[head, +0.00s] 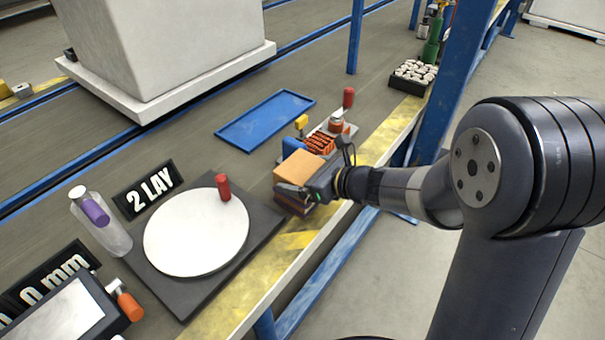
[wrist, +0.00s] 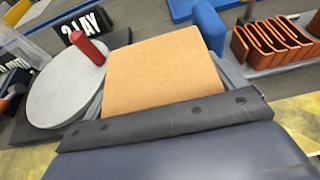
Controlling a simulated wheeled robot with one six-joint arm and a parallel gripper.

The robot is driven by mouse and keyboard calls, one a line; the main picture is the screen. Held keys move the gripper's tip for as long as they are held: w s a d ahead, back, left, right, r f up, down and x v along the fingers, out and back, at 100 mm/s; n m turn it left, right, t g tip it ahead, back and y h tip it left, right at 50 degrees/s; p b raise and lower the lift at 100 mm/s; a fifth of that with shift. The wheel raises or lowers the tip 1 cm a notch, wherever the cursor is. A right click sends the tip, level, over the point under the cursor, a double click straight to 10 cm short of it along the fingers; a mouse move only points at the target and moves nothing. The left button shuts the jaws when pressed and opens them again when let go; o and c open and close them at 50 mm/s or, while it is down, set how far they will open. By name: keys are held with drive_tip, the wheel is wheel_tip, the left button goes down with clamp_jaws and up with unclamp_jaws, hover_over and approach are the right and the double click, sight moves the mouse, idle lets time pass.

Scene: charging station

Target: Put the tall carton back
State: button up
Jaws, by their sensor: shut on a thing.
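The tall carton (head: 298,168) is an orange-tan box held in my gripper (head: 310,190) near the front edge of the bench. In the wrist view its flat orange face (wrist: 160,72) fills the middle, just beyond the dark gripper bar (wrist: 165,122). My gripper is shut on the carton. Its lower part is mostly hidden by the gripper in the head view, so I cannot tell whether it touches the bench.
A round white plate (head: 195,235) with a red cylinder (head: 223,187) lies left of the carton. A fixture with orange coils (head: 320,143) stands just behind it. A blue tray (head: 265,118) lies farther back. A blue post (head: 450,80) rises at the right.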

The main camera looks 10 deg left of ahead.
drive_tip(key=o, duration=1.1)
drive_tip(key=shift+f, duration=0.1)
drive_tip(key=shift+c, duration=0.2)
drive_tip(key=shift+r+p, duration=0.25)
drive_tip(key=shift+p, duration=0.05)
drive_tip(key=p+v, duration=0.3)
drive_tip(key=v, duration=0.9)
drive_tip(key=shift+f+p, duration=0.15)
drive_tip(key=shift+p, duration=0.15)
